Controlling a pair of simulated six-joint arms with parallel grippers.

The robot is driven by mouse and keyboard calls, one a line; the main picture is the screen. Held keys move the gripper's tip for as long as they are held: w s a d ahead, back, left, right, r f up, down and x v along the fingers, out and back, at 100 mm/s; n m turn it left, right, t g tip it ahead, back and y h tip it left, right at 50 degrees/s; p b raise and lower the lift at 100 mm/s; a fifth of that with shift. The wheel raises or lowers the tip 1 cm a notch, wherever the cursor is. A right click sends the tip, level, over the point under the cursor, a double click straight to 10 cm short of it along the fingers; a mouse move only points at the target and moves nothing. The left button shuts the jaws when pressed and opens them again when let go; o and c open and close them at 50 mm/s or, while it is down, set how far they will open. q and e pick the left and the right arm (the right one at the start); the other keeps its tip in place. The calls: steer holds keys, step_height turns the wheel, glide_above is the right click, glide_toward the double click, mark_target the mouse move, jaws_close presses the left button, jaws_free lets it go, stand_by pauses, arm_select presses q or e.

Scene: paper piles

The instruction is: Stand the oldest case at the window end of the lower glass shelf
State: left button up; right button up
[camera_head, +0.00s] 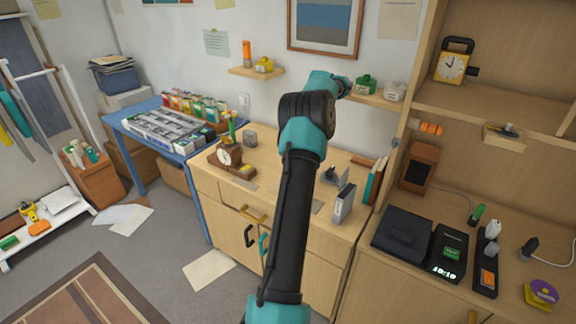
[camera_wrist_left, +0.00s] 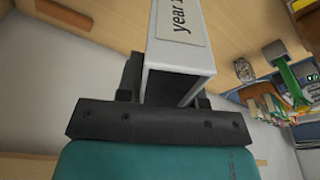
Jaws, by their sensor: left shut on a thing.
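A pale grey case (camera_wrist_left: 178,65) with a label reading "year 1", the rest cut off, is in my left gripper (camera_wrist_left: 170,92). The gripper is shut on it, and its lower end is between the dark fingers. Another grey case with a pale label (camera_head: 344,203) stands upright on the wooden cabinet (camera_head: 305,207), beside a few thin books (camera_head: 374,182). I cannot make out a glass shelf or a window. My right gripper is not in view.
Small wall shelves (camera_head: 243,72) hold little items. A blue table (camera_head: 118,122) bears a slotted tray. A desk at the right carries a dark flat device (camera_head: 402,235).

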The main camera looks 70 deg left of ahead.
arm_select(q)
steer(key=s+a+f+n, duration=0.4)
steer(key=a+f, duration=0.1)
steer(key=f, duration=0.1)
steer(key=shift+a+f+g, duration=0.25)
steer(key=shift+f+g, duration=0.05)
steer(key=shift+g, duration=0.1)
steer(key=shift+f, duration=2.5)
steer(key=shift+f, duration=2.5)
steer(key=shift+f, duration=0.1)
steer(key=o, duration=0.9)
steer(key=shift+o, duration=0.2)
